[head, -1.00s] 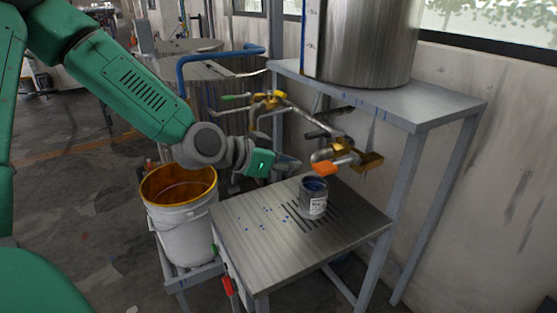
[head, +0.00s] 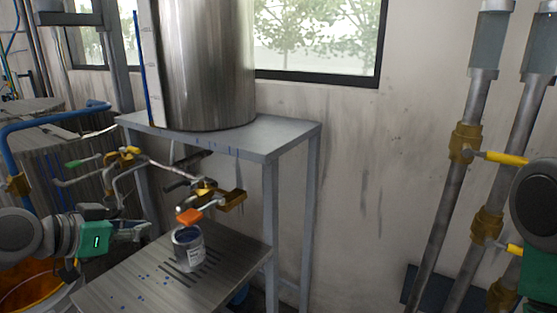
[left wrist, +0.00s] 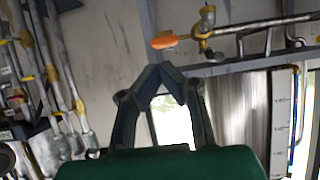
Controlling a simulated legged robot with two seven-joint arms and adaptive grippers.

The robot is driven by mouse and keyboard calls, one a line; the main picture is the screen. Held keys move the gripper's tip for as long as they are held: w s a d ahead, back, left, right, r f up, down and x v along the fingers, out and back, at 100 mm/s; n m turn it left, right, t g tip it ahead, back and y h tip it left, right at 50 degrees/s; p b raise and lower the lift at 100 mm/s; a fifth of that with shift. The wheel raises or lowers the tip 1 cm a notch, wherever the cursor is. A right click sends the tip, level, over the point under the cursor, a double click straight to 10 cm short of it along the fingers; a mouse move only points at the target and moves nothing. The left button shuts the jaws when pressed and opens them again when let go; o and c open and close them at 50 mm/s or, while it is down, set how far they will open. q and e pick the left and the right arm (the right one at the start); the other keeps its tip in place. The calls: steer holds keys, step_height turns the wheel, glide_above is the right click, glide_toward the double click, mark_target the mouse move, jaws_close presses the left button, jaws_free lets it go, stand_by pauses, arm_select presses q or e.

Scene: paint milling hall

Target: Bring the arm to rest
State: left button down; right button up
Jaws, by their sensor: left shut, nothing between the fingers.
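My left arm comes in from the left edge in the head view, with its green wrist and left gripper (head: 146,231) beside the paint can. The gripper's fingertips also show in the left wrist view (left wrist: 160,68), where they meet and hold nothing. The open paint can (head: 188,248), with dark blue inside and a white label, stands upright on the slatted metal table (head: 130,290). The gripper is apart from the can, to its left. My right gripper is in neither view.
An orange-handled valve (head: 190,216) hangs above the can, below a shelf (head: 285,133) bearing a steel tank (head: 205,65). A bucket with an orange inside (head: 30,288) stands under my left arm. Pipes with yellow-handled valves (head: 505,158) stand at right. Wall between is bare.

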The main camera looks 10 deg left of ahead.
arm_select(q)
steer(key=s+f+n+g+y, duration=0.1)
steer(key=s+f+g, duration=0.1)
steer(key=f, duration=0.5)
steer(key=s+d+f+n+g+y, duration=0.1)
steer(key=s+f+g, duration=0.1)
steer(key=s+f, duration=0.3)
steer(key=s+d+f+n+g+y, duration=0.1)
steer(key=s+f, duration=0.3)
steer(key=f, duration=0.5)
steer(key=shift+s+d+g, duration=0.15)
steer(key=shift+g, duration=0.65)
steer(key=s+d+f+n+g+y, duration=0.1)
steer(key=s+f+g, duration=0.2)
steer(key=s+f, duration=0.45)
steer(key=s+d+f+n+g+y, duration=0.15)
steer(key=s+f, duration=0.25)
steer(key=s, duration=0.6)
steer(key=shift+m+h, duration=0.25)
steer(key=shift+m, duration=0.6)
steer(key=f+b, duration=0.1)
steer(key=w+d+f+b, duration=0.1)
steer(key=b, duration=0.1)
steer(key=w+f+b, duration=0.1)
steer(key=f+b, duration=0.1)
steer(key=shift+d, duration=0.15)
steer(key=shift+w, duration=0.15)
